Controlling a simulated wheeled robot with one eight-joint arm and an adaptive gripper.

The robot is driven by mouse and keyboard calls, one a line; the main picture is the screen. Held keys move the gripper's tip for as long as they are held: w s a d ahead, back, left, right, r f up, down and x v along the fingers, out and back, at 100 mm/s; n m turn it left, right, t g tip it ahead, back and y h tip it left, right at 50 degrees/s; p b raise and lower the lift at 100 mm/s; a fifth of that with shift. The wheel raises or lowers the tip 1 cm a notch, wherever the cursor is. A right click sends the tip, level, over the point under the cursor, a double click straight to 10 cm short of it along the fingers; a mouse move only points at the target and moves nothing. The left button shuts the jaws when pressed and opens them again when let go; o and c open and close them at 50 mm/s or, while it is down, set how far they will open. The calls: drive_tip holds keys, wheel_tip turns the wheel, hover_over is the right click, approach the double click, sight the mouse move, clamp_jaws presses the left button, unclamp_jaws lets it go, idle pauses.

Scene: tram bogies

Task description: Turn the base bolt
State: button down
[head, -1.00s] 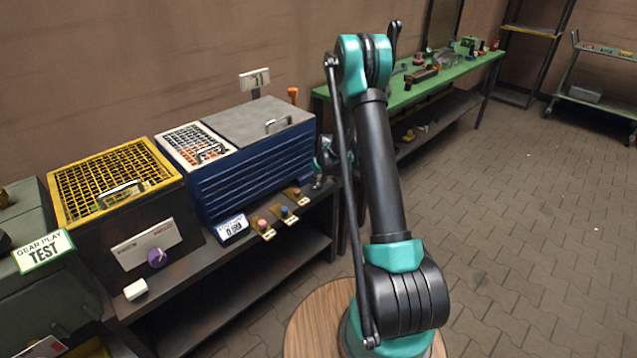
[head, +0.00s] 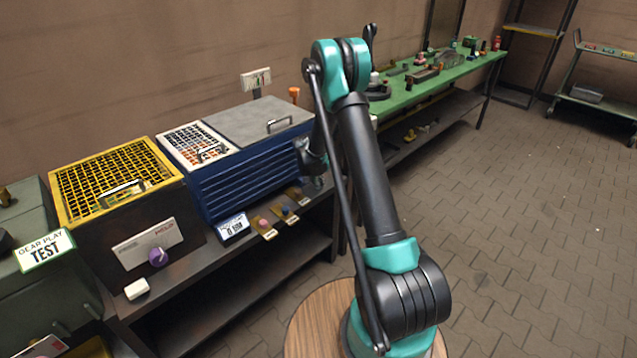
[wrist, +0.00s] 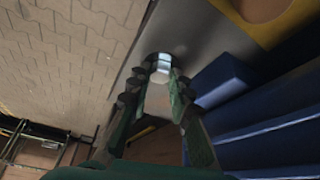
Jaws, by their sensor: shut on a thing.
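A pale, shiny round bolt head (wrist: 159,64), which I take to be the base bolt, shows in the wrist view between the fingertips of my gripper (wrist: 160,80). The two dark, toothed fingers are shut on it from either side. It sits at a grey metal surface (wrist: 205,40), close beside blue ribbed housing. In the head view my gripper is small and dark at the right end of the blue ribbed cabinet (head: 250,175), above the dark bench. The bolt cannot be made out there.
Small pegs on brass plates (head: 265,228) stand along the bench front, left of my gripper. A small display (head: 233,228) and a yellow-grilled box (head: 115,180) are further left. A green table (head: 430,80) with parts stands behind my arm. Open floor lies right.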

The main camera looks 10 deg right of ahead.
drive_tip(key=shift+w+a+m+g+h, duration=0.1)
drive_tip(key=shift+m+g+h, duration=0.4)
drive_tip(key=shift+m, duration=1.4)
drive_tip(key=c, duration=1.4)
unclamp_jaws()
drive_tip(key=shift+o, duration=0.2)
drive_tip(key=v, duration=1.2)
drive_tip(key=shift+w, duration=0.1)
